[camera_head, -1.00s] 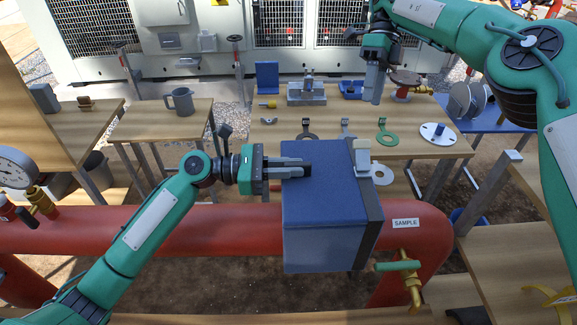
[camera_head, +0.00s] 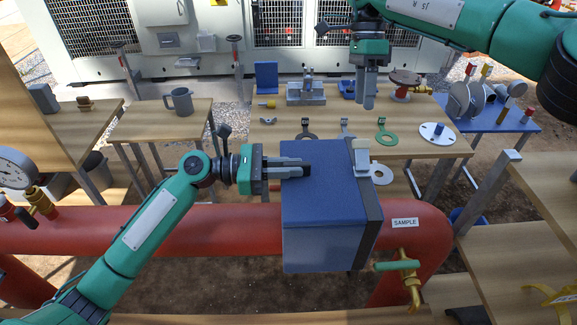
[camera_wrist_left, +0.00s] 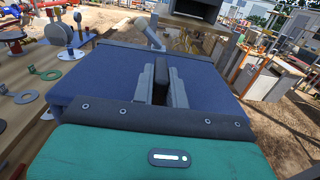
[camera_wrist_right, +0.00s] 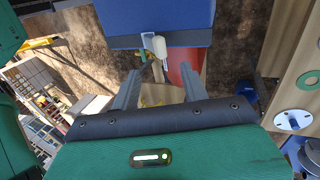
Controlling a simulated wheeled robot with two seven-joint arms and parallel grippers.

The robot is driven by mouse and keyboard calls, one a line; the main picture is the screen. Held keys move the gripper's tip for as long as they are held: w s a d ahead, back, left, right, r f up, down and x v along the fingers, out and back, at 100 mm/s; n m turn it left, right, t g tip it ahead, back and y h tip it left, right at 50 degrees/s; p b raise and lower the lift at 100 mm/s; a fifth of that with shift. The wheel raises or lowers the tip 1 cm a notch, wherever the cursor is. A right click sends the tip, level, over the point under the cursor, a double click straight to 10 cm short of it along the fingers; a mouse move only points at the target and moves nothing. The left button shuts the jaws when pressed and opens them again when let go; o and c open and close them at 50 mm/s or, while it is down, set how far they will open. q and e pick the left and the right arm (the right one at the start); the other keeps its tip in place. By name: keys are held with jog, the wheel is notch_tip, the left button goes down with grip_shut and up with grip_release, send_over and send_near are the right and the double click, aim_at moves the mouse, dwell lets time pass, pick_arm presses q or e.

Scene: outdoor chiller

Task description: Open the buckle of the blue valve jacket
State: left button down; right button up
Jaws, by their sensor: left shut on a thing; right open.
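The blue valve jacket (camera_head: 325,205) is a box-like cover around the red pipe (camera_head: 180,235). A dark band runs along its right edge, with a pale buckle (camera_head: 361,157) at the top; the buckle also shows in the right wrist view (camera_wrist_right: 154,46). My left gripper (camera_head: 305,170) is shut on a dark tab (camera_wrist_left: 160,80) on top of the jacket, which also shows in the left wrist view. My right gripper (camera_head: 368,104) points down, open and empty. In the right wrist view the buckle lies beyond and between its fingertips, apart from them.
A brass valve with a green handle (camera_head: 397,265) sits on the pipe below right of the jacket. A wooden table (camera_head: 285,140) behind holds rings, a flange and fixtures. A grey post (camera_head: 490,180) and wooden benches stand at the right. A pressure gauge (camera_head: 15,168) is at the far left.

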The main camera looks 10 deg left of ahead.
aim_at(362, 154)
jog(key=x, duration=0.9)
jog(key=shift+f, duration=0.2)
grip_shut()
